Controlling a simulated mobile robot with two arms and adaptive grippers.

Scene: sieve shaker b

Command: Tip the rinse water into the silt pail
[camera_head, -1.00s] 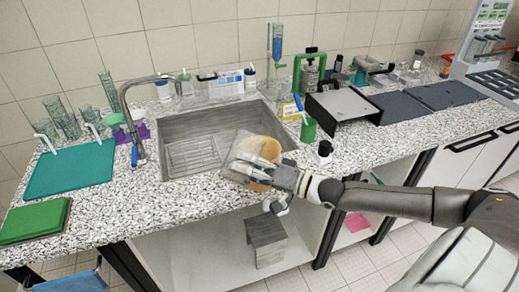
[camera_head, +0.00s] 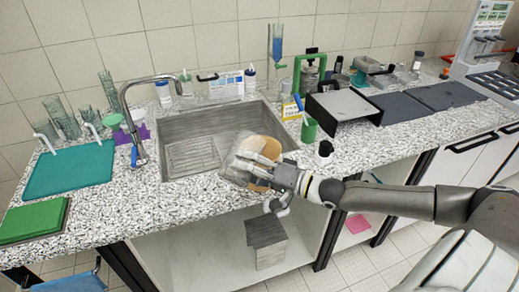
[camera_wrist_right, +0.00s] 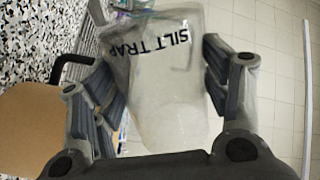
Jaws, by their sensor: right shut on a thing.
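My right gripper (camera_head: 283,177) is shut on a clear, tilted vessel (camera_head: 237,160) at the front edge of the sink. In the wrist view the vessel (camera_wrist_right: 165,105) fills the space between the right gripper's fingers (camera_wrist_right: 165,85). Dark letters reading SILT TRAP show upside down on or through it; I cannot tell which. A tan, rounded thing (camera_head: 271,149) shows beside and behind the vessel, partly covered by it and my gripper. I cannot tell whether they touch, or make out any water. My left gripper is not in view.
The grey sink (camera_head: 208,122) lies just behind the vessel, with a ribbed rack (camera_head: 193,156) inside and a tall faucet (camera_head: 128,105) at its left. A black-capped bottle (camera_head: 324,153) and green cup (camera_head: 309,130) stand close right.

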